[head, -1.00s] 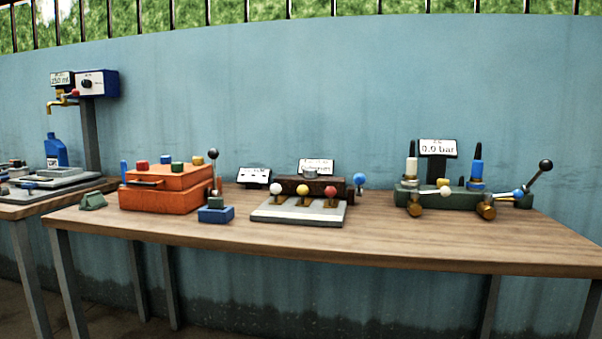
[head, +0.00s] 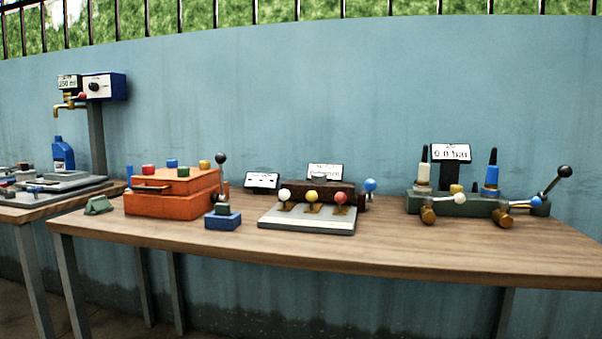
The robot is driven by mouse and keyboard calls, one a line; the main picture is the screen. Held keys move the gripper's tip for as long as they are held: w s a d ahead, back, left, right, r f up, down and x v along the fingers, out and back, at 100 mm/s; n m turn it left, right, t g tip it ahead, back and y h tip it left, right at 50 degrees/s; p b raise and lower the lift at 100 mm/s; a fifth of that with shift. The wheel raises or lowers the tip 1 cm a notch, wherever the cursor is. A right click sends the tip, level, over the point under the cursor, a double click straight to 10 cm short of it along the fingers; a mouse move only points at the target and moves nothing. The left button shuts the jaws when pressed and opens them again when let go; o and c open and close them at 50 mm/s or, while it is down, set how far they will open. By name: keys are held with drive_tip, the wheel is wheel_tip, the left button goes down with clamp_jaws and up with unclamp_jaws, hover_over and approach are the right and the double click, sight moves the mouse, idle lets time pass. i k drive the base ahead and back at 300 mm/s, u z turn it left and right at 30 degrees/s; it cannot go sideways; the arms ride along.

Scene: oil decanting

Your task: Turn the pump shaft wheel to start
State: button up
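No part I can surely call the pump shaft wheel stands out. A green block device (head: 478,205) at the right of the long table carries a white bottle-like part (head: 424,175), a blue one (head: 491,178), brass fittings and a black-knobbed lever (head: 558,182). A display (head: 451,153) behind it seems to read 0.0 bar. A dark brown block (head: 322,192) in the middle has white, yellow and red knobs in front and a blue knob (head: 370,186) at its right end. My gripper is not in view.
An orange box (head: 172,204) with coloured knobs stands left on the long wooden table (head: 400,250), beside a small blue block (head: 223,220) with a black-knobbed lever. A side table at far left holds a blue bottle (head: 63,155) under a brass tap. The table's front strip is clear.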

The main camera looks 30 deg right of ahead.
sight(317, 178)
drive_tip(key=i, duration=0.3)
drive_tip(key=z, duration=1.05)
